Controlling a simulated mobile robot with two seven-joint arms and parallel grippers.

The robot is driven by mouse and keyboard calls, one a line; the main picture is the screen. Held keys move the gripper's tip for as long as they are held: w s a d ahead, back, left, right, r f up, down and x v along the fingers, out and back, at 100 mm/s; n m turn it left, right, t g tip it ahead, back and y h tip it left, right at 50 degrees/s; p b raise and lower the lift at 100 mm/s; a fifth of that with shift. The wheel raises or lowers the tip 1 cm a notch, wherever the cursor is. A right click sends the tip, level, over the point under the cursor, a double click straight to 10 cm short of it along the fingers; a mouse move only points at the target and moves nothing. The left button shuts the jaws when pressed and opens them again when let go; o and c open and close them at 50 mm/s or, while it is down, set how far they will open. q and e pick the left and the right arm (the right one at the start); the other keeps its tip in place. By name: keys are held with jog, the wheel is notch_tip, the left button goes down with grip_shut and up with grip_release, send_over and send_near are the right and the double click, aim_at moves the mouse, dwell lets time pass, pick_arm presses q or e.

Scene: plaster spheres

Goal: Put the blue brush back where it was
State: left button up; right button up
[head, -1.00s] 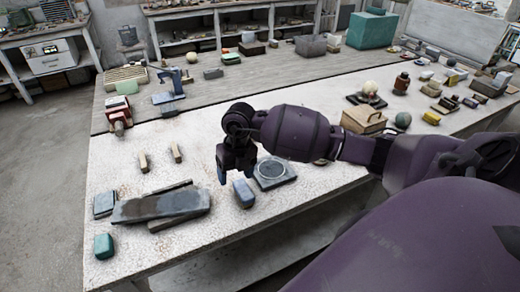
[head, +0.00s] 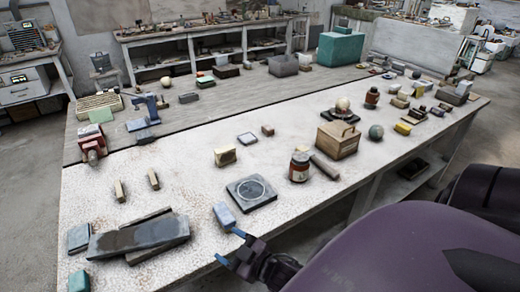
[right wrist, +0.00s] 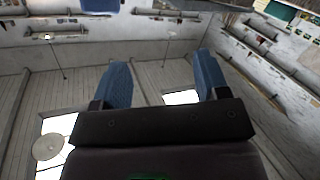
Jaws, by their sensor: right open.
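A small light-blue block (head: 224,215), which looks like the blue brush, rests near the front edge of the pale table, just left of a dark square plate with a ring (head: 250,192). Its bristles cannot be made out. My right gripper (head: 229,247) is open, its blue fingers at the table's front edge, just below the block in the picture; whether one touches it cannot be told. The right wrist view shows the two fingers (right wrist: 162,80) spread with nothing between them. My left gripper is not in view.
A long dark slab (head: 138,236) on a board lies to the left, with a blue-grey block (head: 79,237) beside it. A jar (head: 299,166) and a wooden box (head: 337,139) stand to the right.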

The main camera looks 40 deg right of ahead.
jog(key=s+d+f+m+g+h, duration=0.2)
jog(key=s+f+m+g, duration=0.2)
jog(key=s+f, duration=0.3)
jog(key=shift+s+f+m+g+h, duration=0.3)
jog(key=shift+s+f+m, duration=0.1)
jog(key=shift+s, duration=0.15)
